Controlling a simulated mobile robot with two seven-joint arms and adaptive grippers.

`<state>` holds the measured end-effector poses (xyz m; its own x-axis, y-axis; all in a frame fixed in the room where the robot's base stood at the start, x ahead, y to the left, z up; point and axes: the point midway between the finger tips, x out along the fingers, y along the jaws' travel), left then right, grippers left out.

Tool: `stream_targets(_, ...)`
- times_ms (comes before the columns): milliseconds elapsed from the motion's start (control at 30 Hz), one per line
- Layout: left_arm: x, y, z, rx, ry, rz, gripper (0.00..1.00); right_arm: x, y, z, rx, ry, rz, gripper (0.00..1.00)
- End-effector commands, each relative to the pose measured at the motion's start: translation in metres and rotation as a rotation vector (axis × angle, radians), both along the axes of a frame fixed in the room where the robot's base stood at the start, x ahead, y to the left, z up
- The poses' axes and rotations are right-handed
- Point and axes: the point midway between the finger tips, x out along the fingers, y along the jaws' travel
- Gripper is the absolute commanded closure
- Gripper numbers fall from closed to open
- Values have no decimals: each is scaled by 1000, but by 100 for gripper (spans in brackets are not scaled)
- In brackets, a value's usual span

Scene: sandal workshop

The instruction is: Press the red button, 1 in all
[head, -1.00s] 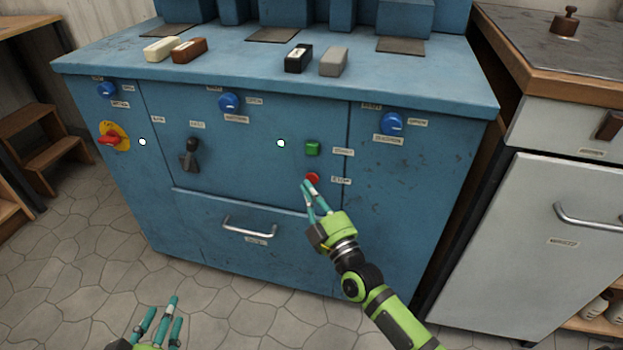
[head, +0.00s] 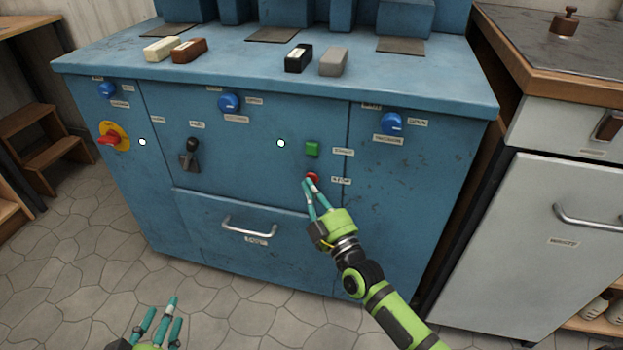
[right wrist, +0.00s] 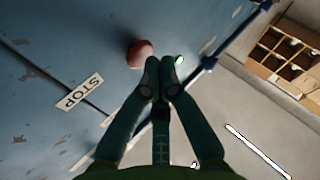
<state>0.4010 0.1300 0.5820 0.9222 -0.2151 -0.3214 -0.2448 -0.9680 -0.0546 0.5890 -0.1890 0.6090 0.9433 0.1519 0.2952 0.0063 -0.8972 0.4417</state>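In the right wrist view the red button (right wrist: 139,53) shows just beyond and left of my fingertips, near a label reading STOP. My right gripper (head: 308,182) has its fingertips together, holds nothing, and points at the red button. The tips overlap its lower left edge in the head view; I cannot tell whether they touch it. My left gripper (head: 162,312) is open and empty, low at the bottom left, away from the cabinet.
The blue cabinet (head: 250,190) also carries blue knobs, a dark lever (head: 190,155), a red switch on a yellow plate (head: 113,137) and a drawer handle (head: 249,230). Small blocks lie on its top. A grey cabinet (head: 500,250) stands at right. The floor in front is clear.

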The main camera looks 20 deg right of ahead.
Motion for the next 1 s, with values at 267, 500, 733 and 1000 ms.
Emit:
stream_targets(267, 0, 1, 0, 1, 0, 1, 60, 1, -1, 0, 0, 0, 0, 100)
stream_targets(500, 0, 1, 0, 1, 0, 1, 60, 2, -1, 0, 0, 0, 0, 100)
stream_targets(733, 0, 0, -1, 0, 0, 0, 60, 4, -3, 0, 0, 0, 0, 100)
stream_targets(1000, 0, 0, -2, 0, -1, 0, 60, 7, -5, 0, 0, 0, 0, 100)
